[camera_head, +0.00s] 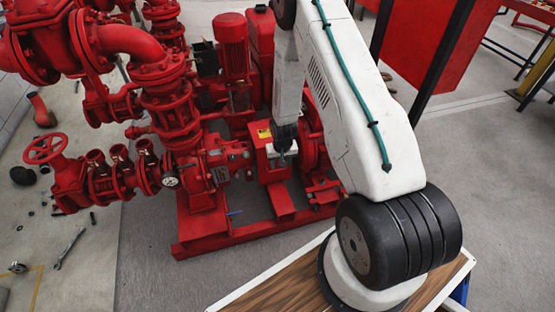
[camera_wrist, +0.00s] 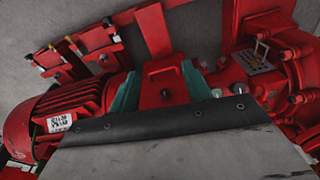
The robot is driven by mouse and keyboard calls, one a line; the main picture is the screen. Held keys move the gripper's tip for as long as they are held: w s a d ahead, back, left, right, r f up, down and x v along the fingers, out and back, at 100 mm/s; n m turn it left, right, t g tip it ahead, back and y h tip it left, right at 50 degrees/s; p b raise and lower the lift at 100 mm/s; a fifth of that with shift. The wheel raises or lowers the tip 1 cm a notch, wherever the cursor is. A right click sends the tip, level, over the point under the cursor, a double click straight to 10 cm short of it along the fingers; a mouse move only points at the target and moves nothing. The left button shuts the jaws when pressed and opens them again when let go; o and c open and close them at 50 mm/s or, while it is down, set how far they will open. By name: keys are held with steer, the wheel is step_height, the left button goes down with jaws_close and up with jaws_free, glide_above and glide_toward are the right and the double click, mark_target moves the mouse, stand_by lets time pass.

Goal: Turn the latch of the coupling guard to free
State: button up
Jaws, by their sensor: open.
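The red coupling guard (camera_head: 271,172) is a boxy cover with a yellow label, between the motor and the pump in the head view. In the wrist view a red block of it (camera_wrist: 165,82), with dark round spots on its face, shows between the teal fingers of my gripper (camera_wrist: 160,90). The fingers are apart, one on each side of the block; I cannot tell whether they touch it. In the head view my gripper (camera_head: 284,148) is at the top of the guard. I cannot make out the latch or its position; the dark gripper body hides the lower wrist view.
Red pump pipes and valves (camera_head: 165,90) stand close on the left, with a red handwheel (camera_head: 45,148). A red motor (camera_wrist: 65,110) is left in the wrist view. A wrench (camera_head: 69,248) lies on the floor. Floor in front of the red base frame (camera_head: 260,233) is clear.

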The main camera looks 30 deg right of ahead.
steer(key=d+f+m+t+h, duration=0.25)
steer(key=f+t, duration=0.35)
steer(key=f, duration=1.6)
steer(key=w+d+r+t, duration=0.1)
steer(key=w+r+t, duration=0.1)
steer(key=w+t, duration=0.1)
steer(key=w+d+r+t+h, duration=0.1)
steer(key=w+d+r+t, duration=0.1)
steer(key=w, duration=0.3)
steer(key=w+d+r+m+t+h, duration=0.1)
steer(key=w+r+t, duration=0.2)
steer(key=w+t, duration=0.2)
steer(key=shift+d+r, duration=0.35)
steer(key=shift+d, duration=0.05)
steer(key=c, duration=1)
